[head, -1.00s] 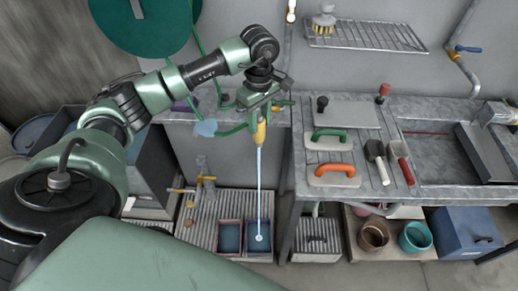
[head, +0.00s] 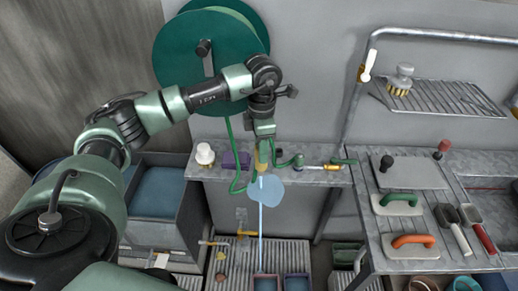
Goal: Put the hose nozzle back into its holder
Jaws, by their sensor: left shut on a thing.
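My left gripper (head: 262,136) is shut on the yellow hose nozzle (head: 262,158), which points down in front of the ledge. A thin pale-blue stream (head: 262,235) runs from it toward the red-rimmed trays below. The green hose (head: 231,135) hangs from the green reel (head: 210,45) on the wall and loops near the nozzle. I cannot clearly make out the holder; small green and orange-handled fittings (head: 332,167) lie on the ledge to the right. My right gripper is not in view.
A light-blue flat thing (head: 268,192) shows at the ledge front. Floats and brushes lie on the right bench (head: 395,255). A wire rack (head: 445,97) is above. Red-rimmed trays (head: 265,284) are below.

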